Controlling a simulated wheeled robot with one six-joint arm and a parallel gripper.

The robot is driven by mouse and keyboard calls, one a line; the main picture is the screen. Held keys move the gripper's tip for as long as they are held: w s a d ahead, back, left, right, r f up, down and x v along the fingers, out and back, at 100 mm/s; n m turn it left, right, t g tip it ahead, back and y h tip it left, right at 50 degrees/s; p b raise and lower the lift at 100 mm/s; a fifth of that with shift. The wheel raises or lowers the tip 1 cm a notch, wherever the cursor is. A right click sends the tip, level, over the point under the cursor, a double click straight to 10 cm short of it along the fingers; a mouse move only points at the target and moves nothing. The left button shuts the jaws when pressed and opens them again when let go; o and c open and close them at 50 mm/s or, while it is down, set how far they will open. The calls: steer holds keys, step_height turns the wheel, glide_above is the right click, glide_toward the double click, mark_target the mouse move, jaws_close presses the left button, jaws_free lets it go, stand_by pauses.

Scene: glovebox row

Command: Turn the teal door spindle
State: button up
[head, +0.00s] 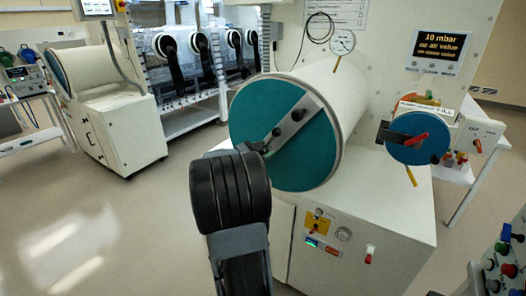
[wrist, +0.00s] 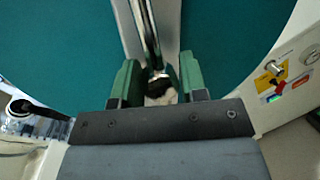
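The teal door (head: 262,110) is the round end of a large white cylinder, with a grey bar (head: 308,106) running diagonally across it. The spindle's small dark hub (head: 277,132) sits on the bar near the door's middle. My gripper (head: 258,148) is at the door just below the hub, mostly hidden behind my wrist. In the wrist view my gripper (wrist: 158,86) has its two green fingers apart. A shiny metal rod (wrist: 150,30) with a dark end (wrist: 158,88) lies between them; I see gaps on both sides. The teal door (wrist: 60,50) fills the background.
A smaller blue round door (head: 418,150) with a red handle (head: 417,139) is at the right. The white cabinet (head: 385,220) below carries a valve panel (head: 318,222). Open floor (head: 110,230) lies to the left.

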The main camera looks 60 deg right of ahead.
steer(key=shift+c, duration=0.4)
jaws_close()
